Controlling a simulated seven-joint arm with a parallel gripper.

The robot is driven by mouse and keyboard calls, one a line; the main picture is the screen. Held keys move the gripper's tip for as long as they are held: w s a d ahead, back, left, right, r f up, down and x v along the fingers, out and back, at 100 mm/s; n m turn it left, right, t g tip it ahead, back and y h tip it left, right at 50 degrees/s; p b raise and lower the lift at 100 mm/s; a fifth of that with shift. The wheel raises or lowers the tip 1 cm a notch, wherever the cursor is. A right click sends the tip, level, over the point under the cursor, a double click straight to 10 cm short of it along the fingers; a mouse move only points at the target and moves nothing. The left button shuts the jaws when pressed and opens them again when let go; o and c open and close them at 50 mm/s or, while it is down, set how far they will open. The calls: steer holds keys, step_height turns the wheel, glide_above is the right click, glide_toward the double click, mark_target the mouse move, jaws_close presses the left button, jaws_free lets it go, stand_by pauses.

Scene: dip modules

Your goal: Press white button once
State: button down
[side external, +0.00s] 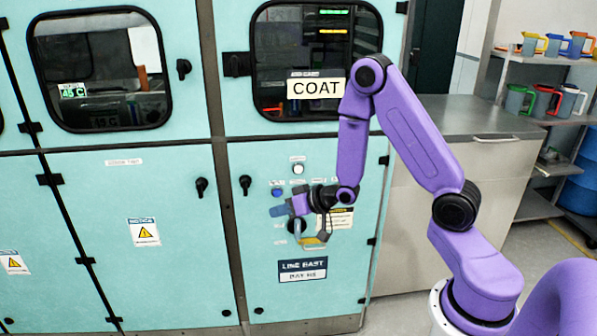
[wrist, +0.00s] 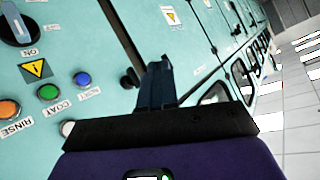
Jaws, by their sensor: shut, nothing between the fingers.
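The white button (side external: 298,169) is a small round button on the teal cabinet panel, above my gripper in the side view. In the wrist view the white button (wrist: 67,128) shows just past the left end of the dark gripper body, which may cover part of it. My gripper (side external: 278,211) is in front of the panel, lower than the white button, with its fingers pointing left. In the wrist view my gripper (wrist: 158,66) has its fingers together with nothing between them. It appears apart from the white button; its exact gap to the panel is unclear.
A blue button (wrist: 82,79), a green button (wrist: 48,92) and an orange button (wrist: 8,108) sit near the white one. A rotary switch (wrist: 18,24) is beyond them. Black door latches (side external: 245,185) stick out from the panel. A steel counter (side external: 450,117) stands at right.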

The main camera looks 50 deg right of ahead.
mark_target(298, 169)
steer(key=d+m+t+h, duration=0.3)
steer(key=d+m, duration=0.3)
steer(key=d, duration=0.5)
steer(key=shift+d+f+t, duration=0.15)
steer(key=shift+d+t, duration=0.2)
steer(key=shift+t, duration=0.55)
steer(key=shift+w+d, duration=3.05)
steer(key=shift+d, duration=0.05)
steer(key=shift+w+d, duration=0.1)
steer(key=shift+w+d, duration=0.2)
